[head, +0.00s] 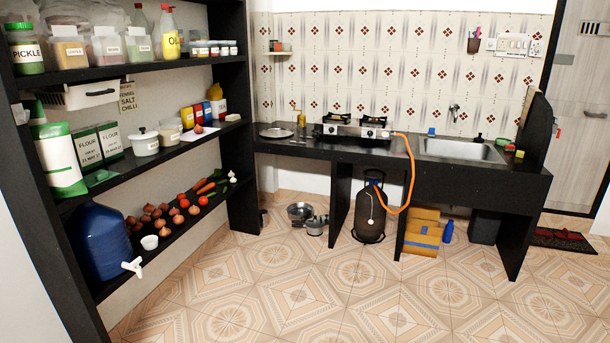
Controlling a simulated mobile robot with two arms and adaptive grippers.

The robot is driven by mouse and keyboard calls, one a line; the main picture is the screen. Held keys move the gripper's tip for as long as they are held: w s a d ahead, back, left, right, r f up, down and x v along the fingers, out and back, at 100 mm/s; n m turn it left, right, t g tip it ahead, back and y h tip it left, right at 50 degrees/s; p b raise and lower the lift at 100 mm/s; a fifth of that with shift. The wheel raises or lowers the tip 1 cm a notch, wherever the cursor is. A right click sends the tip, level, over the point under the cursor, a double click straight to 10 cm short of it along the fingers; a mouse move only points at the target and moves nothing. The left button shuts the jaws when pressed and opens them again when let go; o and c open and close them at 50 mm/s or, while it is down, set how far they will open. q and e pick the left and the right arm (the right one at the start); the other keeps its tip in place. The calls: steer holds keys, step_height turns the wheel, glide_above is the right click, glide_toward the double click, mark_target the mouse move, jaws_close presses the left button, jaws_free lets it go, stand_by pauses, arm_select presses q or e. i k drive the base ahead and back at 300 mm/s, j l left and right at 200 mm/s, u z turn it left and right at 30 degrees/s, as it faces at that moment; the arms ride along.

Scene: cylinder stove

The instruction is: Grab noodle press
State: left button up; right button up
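A small brass-coloured upright object (299,118) stands on the black counter, left of the stove. It may be the noodle press, but it is too small to tell for sure. A flat round metal plate (275,132) lies on the counter to its left. Neither of my grippers is in the head view, and nothing is being held in sight.
A black shelf unit with jars, flour packs and vegetables fills the left; a blue water container (98,243) sits low on it. The counter holds a two-burner stove (352,130) and sink (462,150). A gas cylinder (370,212) stands below. The tiled floor (300,290) is clear.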

mark_target(301, 122)
steer(key=i, duration=2.4)
